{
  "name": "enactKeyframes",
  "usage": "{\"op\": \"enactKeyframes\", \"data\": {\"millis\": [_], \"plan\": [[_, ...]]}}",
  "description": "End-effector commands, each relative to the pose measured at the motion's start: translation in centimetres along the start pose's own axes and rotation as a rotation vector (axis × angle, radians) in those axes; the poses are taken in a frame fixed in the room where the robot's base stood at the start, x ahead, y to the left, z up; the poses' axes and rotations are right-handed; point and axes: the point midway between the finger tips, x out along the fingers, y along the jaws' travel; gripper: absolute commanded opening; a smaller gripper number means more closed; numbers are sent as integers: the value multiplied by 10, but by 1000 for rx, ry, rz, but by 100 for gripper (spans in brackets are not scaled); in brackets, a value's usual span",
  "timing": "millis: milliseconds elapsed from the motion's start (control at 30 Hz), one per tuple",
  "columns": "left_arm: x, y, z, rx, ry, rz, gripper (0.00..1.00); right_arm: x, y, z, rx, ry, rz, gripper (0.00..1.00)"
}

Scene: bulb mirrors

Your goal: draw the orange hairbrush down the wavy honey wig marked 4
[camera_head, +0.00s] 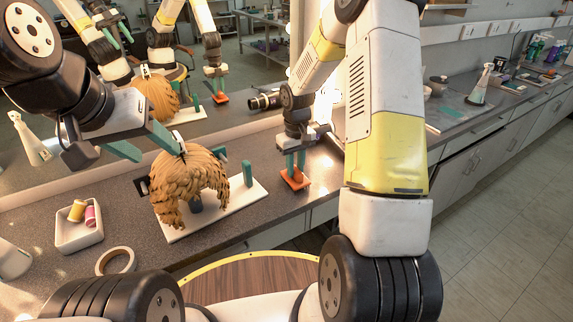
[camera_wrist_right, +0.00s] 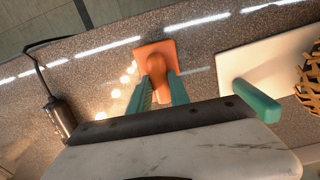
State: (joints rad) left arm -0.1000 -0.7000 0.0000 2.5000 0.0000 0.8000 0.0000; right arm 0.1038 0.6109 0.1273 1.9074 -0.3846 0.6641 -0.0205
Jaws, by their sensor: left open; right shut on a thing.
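The wavy honey wig (camera_head: 190,185) sits on a stand on a white board (camera_head: 240,203); its edge also shows in the right wrist view (camera_wrist_right: 309,75). I cannot read a number on it. My left gripper (camera_head: 160,153) is open by the wig's top left, one finger near the crown; I cannot tell whether it touches. My right gripper (camera_head: 296,160) is shut on the orange hairbrush (camera_head: 296,178), right of the wig and apart from it. In the right wrist view the brush (camera_wrist_right: 155,50) has its handle between the green fingers (camera_wrist_right: 162,90).
Green posts stand on the board, one at its right end (camera_head: 247,173). A white tray (camera_head: 79,237) with spools and a tape ring (camera_head: 116,260) lie left. A mirror behind the counter reflects the wig and arms.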

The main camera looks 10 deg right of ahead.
Motion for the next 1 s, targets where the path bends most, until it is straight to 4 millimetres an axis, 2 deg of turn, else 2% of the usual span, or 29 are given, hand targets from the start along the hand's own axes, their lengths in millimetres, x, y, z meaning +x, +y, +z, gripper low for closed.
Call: {"op": "enactKeyframes", "data": {"millis": [700,1000], "plan": [[0,0,0,0,0,0,55,-59,0,-1,0,3,0,0],[0,0,0,0,0,0,55,-75,0,0,-1,1,0,0]]}}
